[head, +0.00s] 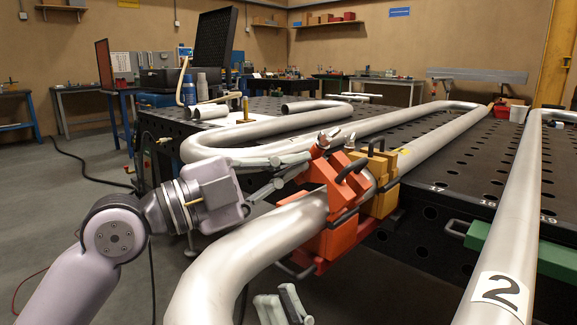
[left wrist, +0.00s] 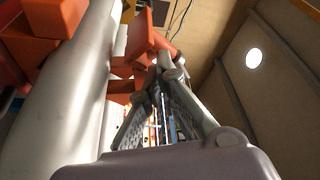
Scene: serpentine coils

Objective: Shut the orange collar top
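The orange collar (head: 338,238) sits around the big silver pipe (head: 230,255), its lower part beneath the pipe. Its orange top (head: 318,172) is tilted up, with pipe showing between it and the lower part on the near side. My left gripper (head: 308,156) reaches in from the left, its fingers at the raised top. In the left wrist view the fingers (left wrist: 164,75) converge on an orange piece of the top (left wrist: 150,42); they look shut on it, though the contact is partly hidden. My right gripper (head: 281,300) shows at the bottom edge, beneath the pipe; its opening is unclear.
A yellow collar (head: 385,190) stands right behind the orange one on the same pipe. The black perforated table (head: 470,185) carries more bent pipes. A pipe marked 2 (head: 498,285) and a green clamp (head: 490,240) are at the right. Floor is open at the left.

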